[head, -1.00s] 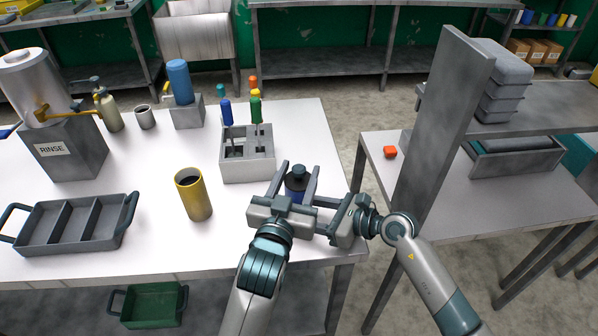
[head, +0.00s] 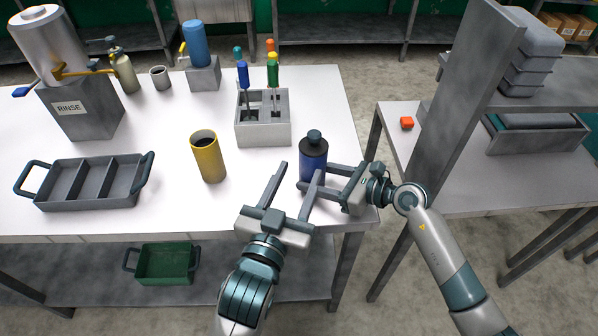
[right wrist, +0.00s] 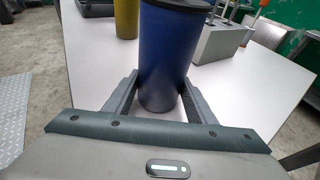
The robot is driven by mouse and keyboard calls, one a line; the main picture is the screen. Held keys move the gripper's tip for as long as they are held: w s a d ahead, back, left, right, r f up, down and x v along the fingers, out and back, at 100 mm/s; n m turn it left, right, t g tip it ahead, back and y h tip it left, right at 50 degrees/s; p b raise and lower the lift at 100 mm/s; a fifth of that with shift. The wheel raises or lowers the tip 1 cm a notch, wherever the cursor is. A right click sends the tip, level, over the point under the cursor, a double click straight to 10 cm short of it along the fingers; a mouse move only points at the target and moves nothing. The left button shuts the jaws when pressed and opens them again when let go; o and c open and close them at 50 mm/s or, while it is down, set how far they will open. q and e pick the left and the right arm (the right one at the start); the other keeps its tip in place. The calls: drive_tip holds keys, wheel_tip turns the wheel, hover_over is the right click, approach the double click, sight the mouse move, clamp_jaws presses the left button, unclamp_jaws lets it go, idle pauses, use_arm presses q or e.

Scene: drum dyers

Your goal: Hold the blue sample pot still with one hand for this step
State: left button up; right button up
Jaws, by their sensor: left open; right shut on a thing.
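The blue sample pot (head: 313,162), a dark blue cylinder with a dark cap, stands upright near the white table's front right corner. My right gripper (head: 318,178) reaches in from the right and is shut on the pot low on its body. In the right wrist view the pot (right wrist: 167,58) sits between the two fingers. My left gripper (head: 297,170) is open and empty, just in front and to the left of the pot. One left finger passes close to the pot; I cannot tell whether they touch.
A yellow cup (head: 208,160) stands left of the pot. Behind is a grey holder (head: 263,130) with several coloured-handled tools. A grey divided tray (head: 60,204) lies at the left. A grey upright panel (head: 462,95) rises to the right, beside a second table with a red block (head: 407,122).

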idle(0.3)
drive_tip(key=o, duration=1)
drive_tip(key=shift+c, duration=0.2)
drive_tip(key=v, duration=1.2)
drive_tip(key=shift+s, duration=0.1)
